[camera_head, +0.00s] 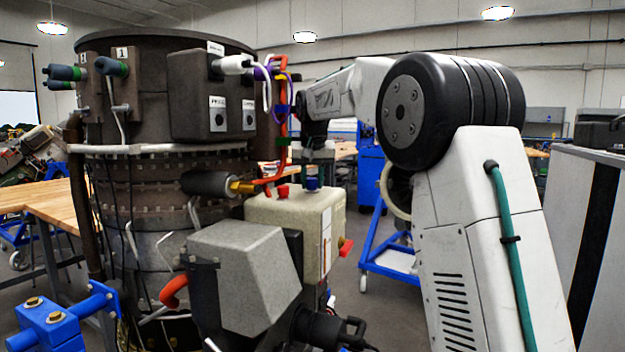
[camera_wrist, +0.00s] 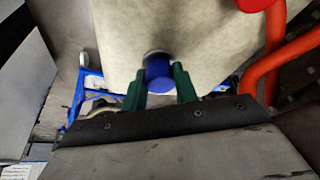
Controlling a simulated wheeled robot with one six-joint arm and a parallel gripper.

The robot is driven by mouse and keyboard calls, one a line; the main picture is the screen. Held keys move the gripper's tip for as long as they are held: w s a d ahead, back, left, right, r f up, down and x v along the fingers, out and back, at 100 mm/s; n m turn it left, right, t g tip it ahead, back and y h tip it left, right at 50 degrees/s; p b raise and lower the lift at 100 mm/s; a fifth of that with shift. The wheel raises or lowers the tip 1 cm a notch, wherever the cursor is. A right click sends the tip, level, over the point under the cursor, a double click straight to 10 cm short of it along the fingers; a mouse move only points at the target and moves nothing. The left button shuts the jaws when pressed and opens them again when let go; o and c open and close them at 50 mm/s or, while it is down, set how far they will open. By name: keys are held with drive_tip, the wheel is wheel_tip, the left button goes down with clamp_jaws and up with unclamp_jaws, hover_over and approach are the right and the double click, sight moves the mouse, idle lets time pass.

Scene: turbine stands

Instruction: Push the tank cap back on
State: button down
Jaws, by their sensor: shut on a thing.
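The tank (camera_head: 323,220) is a beige box beside the big turbine in the head view. Its pale surface (camera_wrist: 205,38) fills the upper middle of the wrist view. The blue tank cap (camera_head: 313,184) is at the tank's top, under my gripper (camera_head: 313,166). In the wrist view the blue cap (camera_wrist: 158,75) sits between the green fingers of my gripper (camera_wrist: 158,80), which is shut on it. A grey ring shows at the cap's far edge, against the tank. I cannot tell how far the cap is seated.
A red knob (camera_head: 283,191) stands on the tank left of the cap. Orange-red pipes (camera_wrist: 275,60) run close by on the right in the wrist view. The dark turbine (camera_head: 150,110) stands to the left. A blue cart (camera_head: 385,235) is behind.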

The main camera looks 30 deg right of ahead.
drive_tip(key=shift+f, duration=0.6)
drive_tip(key=c, duration=1.1)
unclamp_jaws()
drive_tip(key=shift+c, duration=1.1)
drive_tip(key=shift+s+r, duration=0.1)
drive_tip(key=shift+r, duration=0.15)
drive_tip(key=o, duration=0.5)
drive_tip(key=shift+v, duration=3.5)
